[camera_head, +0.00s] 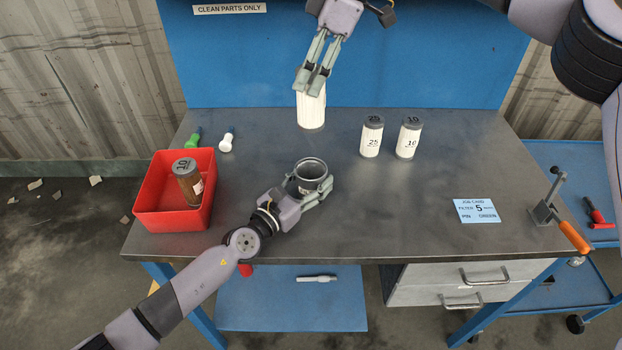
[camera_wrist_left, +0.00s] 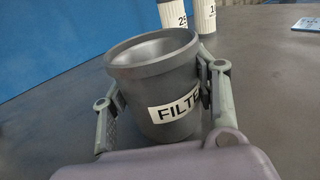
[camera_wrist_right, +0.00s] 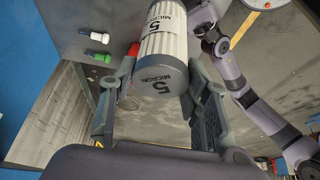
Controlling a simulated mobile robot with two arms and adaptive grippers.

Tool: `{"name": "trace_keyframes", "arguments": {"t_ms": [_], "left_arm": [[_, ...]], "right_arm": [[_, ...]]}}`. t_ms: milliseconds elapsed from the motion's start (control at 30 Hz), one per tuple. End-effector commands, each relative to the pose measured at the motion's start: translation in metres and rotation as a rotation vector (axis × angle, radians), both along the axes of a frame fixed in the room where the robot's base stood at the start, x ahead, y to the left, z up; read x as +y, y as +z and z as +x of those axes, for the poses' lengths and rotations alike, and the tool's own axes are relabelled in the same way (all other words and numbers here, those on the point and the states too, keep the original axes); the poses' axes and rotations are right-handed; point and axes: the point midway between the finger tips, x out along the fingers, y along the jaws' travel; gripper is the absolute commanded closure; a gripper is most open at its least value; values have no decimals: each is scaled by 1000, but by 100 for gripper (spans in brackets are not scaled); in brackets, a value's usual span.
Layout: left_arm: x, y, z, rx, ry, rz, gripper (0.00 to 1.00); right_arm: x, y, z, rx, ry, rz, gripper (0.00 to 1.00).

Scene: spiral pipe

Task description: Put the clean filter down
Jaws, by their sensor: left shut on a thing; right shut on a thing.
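The clean white filter (camera_head: 311,108) is held upright near the back of the bench; its dark end reads "5 MICRON" in the right wrist view (camera_wrist_right: 162,62). My right gripper (camera_head: 311,84) is shut on its upper end. I cannot tell whether its lower end touches the bench. The grey filter bowl (camera_head: 311,170), labelled "FILTER" in the left wrist view (camera_wrist_left: 165,98), stands open and upright at the bench's middle. My left gripper (camera_head: 314,188) is shut around its sides. The bowl's inside looks empty in the head view.
Two white filters, marked 25 (camera_head: 372,138) and 10 (camera_head: 409,140), stand right of the held one. A red bin (camera_head: 172,222) at left holds a brown filter (camera_head: 188,182). A job card (camera_head: 477,210) reads filter 5, pin green.

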Motion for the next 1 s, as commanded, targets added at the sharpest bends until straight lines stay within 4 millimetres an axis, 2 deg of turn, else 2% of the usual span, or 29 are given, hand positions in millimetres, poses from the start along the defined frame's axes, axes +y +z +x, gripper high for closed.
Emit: {"name": "trace_keyframes", "arguments": {"t_ms": [67, 300, 700, 867, 1000], "left_arm": [[0, 0, 0, 0, 0, 0, 82], [0, 0, 0, 0, 0, 0, 82], [0, 0, 0, 1, 0, 1, 82], [0, 0, 0, 1, 0, 1, 82], [0, 0, 0, 1, 0, 1, 82]], "right_arm": [[-1, -10, 0, 5, -15, -2, 100], [-2, -71, 1, 11, -144, -5, 100], [0, -133, -1, 3, -200, 6, 100], [0, -149, 0, 2, -201, 7, 100], [0, -170, -1, 4, -200, 6, 100]]}}
